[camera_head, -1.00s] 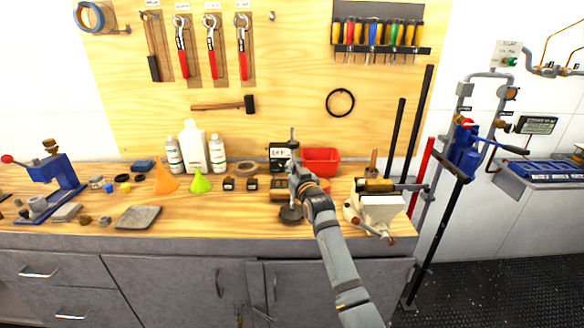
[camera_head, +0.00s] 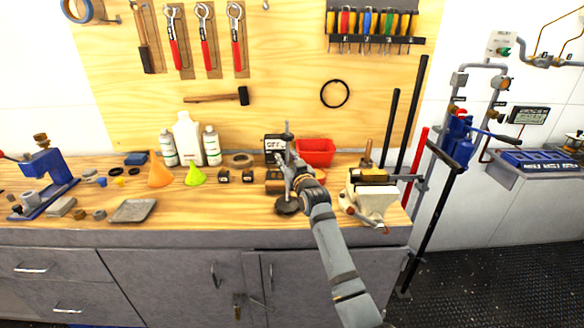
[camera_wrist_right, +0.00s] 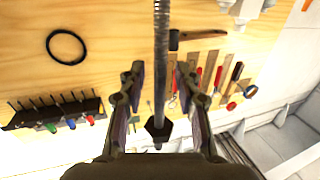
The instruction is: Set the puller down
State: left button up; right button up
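The puller (camera_head: 288,136) stands upright at the bench, with its grey rod rising above my right gripper. In the right wrist view its threaded rod (camera_wrist_right: 161,35), with a dark hex end, runs between the fingers. A dark round piece (camera_head: 288,206) is below the gripper on the bench top; the gripper hides how it joins the rod. My right gripper (camera_head: 292,168) is around the rod. In the wrist view its fingers (camera_wrist_right: 158,82) are apart, with a gap visible beside the rod. My left gripper is out of view.
A cream vise (camera_head: 374,200) stands to the right, a red bin (camera_head: 316,151) behind. Small black boxes (camera_head: 235,176), a green funnel (camera_head: 195,177) and a grey tray (camera_head: 133,211) lie left. The bench's front strip (camera_head: 220,218) between tray and puller is clear.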

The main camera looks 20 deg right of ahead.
jog(key=s, duration=1.1)
jog(key=shift+s+d+b, duration=0.15)
jog(key=shift+s+b, duration=0.1)
jog(key=shift+b, duration=0.15)
